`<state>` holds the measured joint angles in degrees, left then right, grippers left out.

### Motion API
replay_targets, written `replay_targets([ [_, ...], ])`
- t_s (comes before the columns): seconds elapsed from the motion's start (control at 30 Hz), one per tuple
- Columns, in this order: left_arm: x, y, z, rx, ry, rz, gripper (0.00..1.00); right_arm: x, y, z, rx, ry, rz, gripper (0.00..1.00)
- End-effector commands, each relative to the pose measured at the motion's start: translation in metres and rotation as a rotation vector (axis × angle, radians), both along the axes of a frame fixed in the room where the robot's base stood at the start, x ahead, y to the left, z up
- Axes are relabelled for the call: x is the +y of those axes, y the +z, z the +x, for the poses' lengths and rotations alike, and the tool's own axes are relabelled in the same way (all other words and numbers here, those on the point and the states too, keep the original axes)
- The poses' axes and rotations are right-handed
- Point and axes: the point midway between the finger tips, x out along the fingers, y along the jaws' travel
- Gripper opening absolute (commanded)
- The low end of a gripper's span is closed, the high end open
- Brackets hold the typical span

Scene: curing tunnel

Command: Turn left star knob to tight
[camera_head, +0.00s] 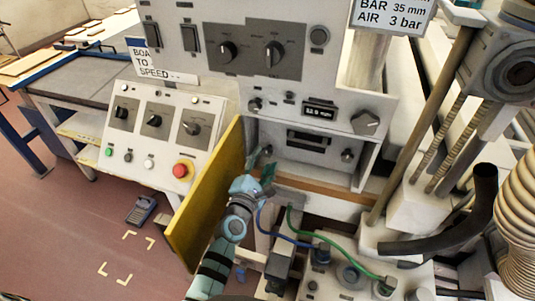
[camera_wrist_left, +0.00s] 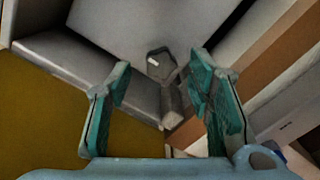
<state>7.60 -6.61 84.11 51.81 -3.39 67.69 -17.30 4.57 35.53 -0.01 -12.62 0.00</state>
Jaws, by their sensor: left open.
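The left star knob (camera_head: 267,150) is a small grey knob at the left end of a drawer-like panel (camera_head: 310,141) in the grey cabinet. In the left wrist view the knob (camera_wrist_left: 160,62) shows as a dark lobed shape with a pale mark, beyond and between the fingertips. My left gripper (camera_head: 262,168) is open just below and in front of it. Its teal fingers (camera_wrist_left: 160,80) stand apart with nothing between them; contact with the knob does not show. The right star knob (camera_head: 348,155) is at the panel's other end. My right gripper is not in view.
An open yellow door (camera_head: 205,200) stands close to the left of my left arm. Green and blue cables (camera_head: 290,222) run below right. A black hose (camera_head: 450,240) and a post (camera_head: 425,120) stand at right. A control box (camera_head: 157,135) with a red button is at left.

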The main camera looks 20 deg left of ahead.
Motion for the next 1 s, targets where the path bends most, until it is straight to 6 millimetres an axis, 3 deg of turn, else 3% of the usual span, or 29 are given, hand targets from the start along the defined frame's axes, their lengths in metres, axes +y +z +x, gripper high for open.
replay_targets([
  [0.17,-0.001,-0.002,0.027,0.000,0.001,0.000,0.47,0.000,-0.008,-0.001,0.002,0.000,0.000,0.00],
  [0.4,-0.002,-0.001,0.031,0.001,-0.001,0.001,0.47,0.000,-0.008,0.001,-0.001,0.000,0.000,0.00],
  [0.47,-0.002,-0.001,0.031,0.001,-0.001,0.001,0.41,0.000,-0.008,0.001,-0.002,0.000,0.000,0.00],
  [0.7,-0.003,0.000,0.031,0.000,-0.001,0.000,0.02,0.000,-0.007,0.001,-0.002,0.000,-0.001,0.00],
  [1.0,-0.003,0.000,0.031,-0.001,-0.001,0.024,0.00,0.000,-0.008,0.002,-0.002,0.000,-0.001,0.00],
])
